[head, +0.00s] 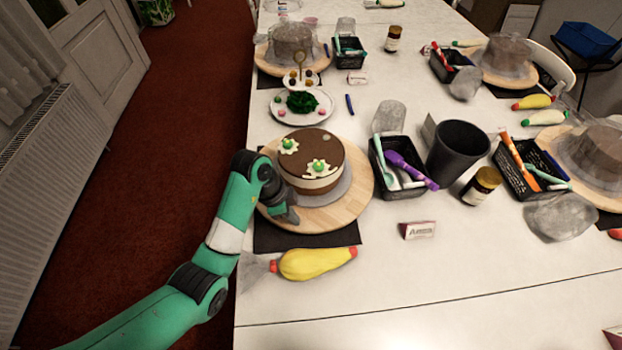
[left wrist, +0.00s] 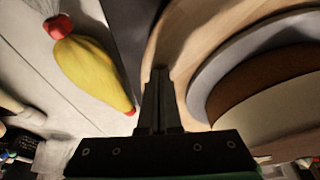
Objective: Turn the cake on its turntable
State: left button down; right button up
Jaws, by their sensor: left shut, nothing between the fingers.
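The cake (head: 312,152), brown on top with a cream band and white and green decorations, sits on a grey board (head: 338,192) on the round wooden turntable (head: 358,180). My left gripper (head: 291,214) is shut and empty at the front left of the turntable, beside the cake. In the left wrist view the shut fingers (left wrist: 160,80) lie over the edge of the turntable (left wrist: 190,40), apart from the cake's side (left wrist: 270,110). I cannot tell whether the fingertips touch the wood. My right gripper is in neither view.
A yellow piping bag (head: 316,263) lies in front of the dark mat (head: 290,240). A black basket of tools (head: 392,186), a dark bin (head: 457,152), a jar (head: 481,186) and a name card (head: 417,230) stand to the right. The front of the table is mostly clear.

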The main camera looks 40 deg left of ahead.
aim_at(313, 225)
pick_arm(q)
jog(key=d+b, duration=0.1)
jog(key=w+d+b, duration=0.1)
jog(key=d+b, duration=0.1)
jog(key=shift+w+d+f, duration=0.1)
jog(key=shift+w+d, duration=0.2)
jog(key=shift+w, duration=0.05)
jog(key=shift+w+d, duration=0.1)
jog(key=shift+d, duration=0.1)
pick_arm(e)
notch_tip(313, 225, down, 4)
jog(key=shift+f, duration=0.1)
pick_arm(q)
notch_tip(313, 225, up, 9)
jog(key=p, duration=0.9)
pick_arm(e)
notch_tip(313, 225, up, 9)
